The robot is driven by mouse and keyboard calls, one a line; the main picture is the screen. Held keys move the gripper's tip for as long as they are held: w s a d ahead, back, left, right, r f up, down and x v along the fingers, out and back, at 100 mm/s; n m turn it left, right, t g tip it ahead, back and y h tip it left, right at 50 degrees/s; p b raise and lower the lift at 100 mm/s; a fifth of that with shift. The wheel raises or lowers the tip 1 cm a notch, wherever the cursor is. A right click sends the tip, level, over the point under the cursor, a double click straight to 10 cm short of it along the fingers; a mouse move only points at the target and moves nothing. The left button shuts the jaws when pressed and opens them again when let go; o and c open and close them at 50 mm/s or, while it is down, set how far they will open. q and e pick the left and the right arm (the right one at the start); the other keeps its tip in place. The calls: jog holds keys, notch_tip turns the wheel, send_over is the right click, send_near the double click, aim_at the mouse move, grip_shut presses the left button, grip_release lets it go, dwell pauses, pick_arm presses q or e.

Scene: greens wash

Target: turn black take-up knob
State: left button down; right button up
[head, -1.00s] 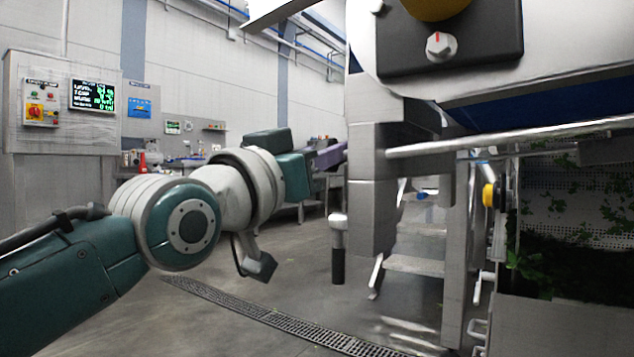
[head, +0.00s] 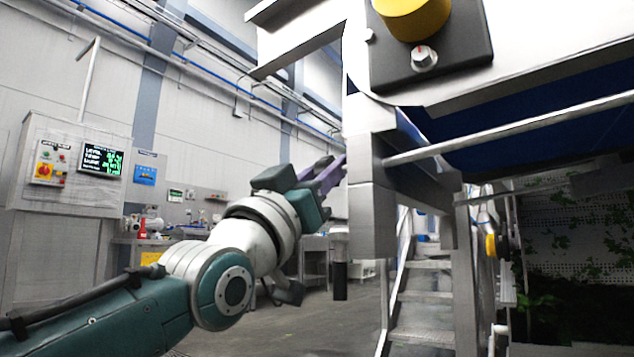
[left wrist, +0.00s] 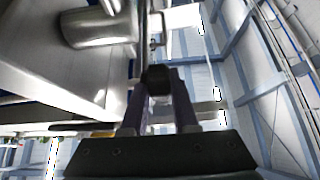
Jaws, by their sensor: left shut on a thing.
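In the left wrist view the black take-up knob (left wrist: 158,80) sits between the tips of my left gripper's two purple fingers (left wrist: 158,92), which are shut on it. A thin metal rod runs up from behind the knob. In the head view my left gripper (head: 328,174) reaches right to the grey steel post of the machine. The knob cannot be made out there. My right gripper is in neither view.
A black panel (head: 388,72) with a yellow button and a small white dial (head: 424,57) overhangs at upper right. A steel rail (head: 510,132) crosses the right side. Metal steps (head: 425,290) stand behind the post. A control box (head: 50,166) is at left.

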pick_arm(q)
jog(key=c, duration=0.7)
grip_release()
jog(key=shift+s+a+f+p, duration=0.3)
jog(key=shift+s+a+p, duration=0.1)
jog(key=shift+p, duration=0.1)
jog(key=p+v, duration=0.3)
jog(key=v, duration=0.5)
jog(key=shift+s+a+f, duration=0.1)
jog(key=shift+s+f, duration=0.15)
jog(key=shift+s, duration=0.05)
jog(key=shift+p, duration=0.3)
